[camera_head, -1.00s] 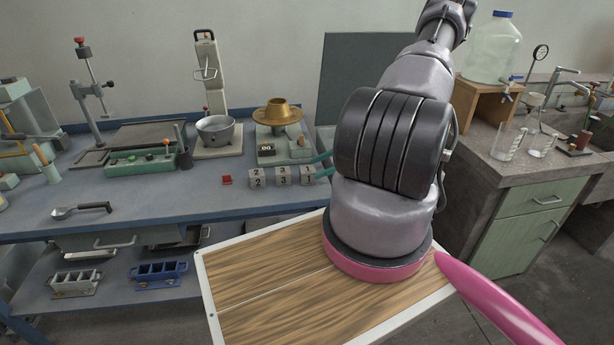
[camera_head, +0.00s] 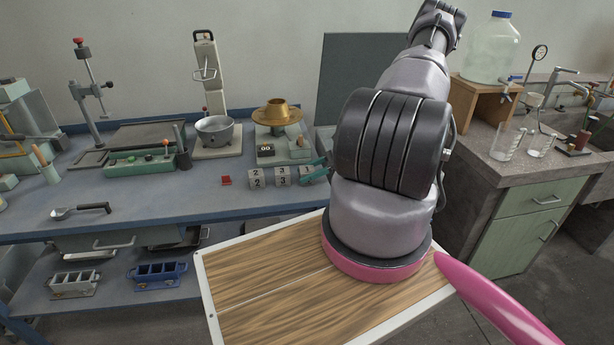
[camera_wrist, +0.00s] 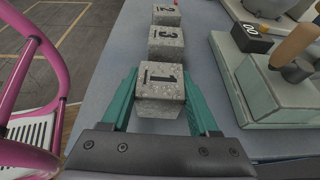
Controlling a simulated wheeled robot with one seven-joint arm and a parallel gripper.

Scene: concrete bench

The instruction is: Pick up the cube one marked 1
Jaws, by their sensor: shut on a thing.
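Cube one (camera_wrist: 160,82) is a speckled grey concrete cube marked 1, standing on the blue bench top. In the wrist view it sits between the two teal fingers of my gripper (camera_wrist: 160,103), which is shut on it. In the head view my gripper (camera_head: 314,169) comes in from the right, and its fingers partly hide cube one (camera_head: 306,171). Cube three (camera_wrist: 166,42), marked 3, is the neighbour just beyond it, with a cube marked 2 (camera_wrist: 166,15) farther along the row. The head view also shows cube three (camera_head: 282,176) and the 2 cube (camera_head: 256,178).
A pale green device with a brass bowl (camera_head: 277,113) stands close behind the cubes; the wrist view shows its base (camera_wrist: 270,95) close on the right. A small red block (camera_head: 226,180) lies left of the row. Bench top in front of the cubes is clear.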

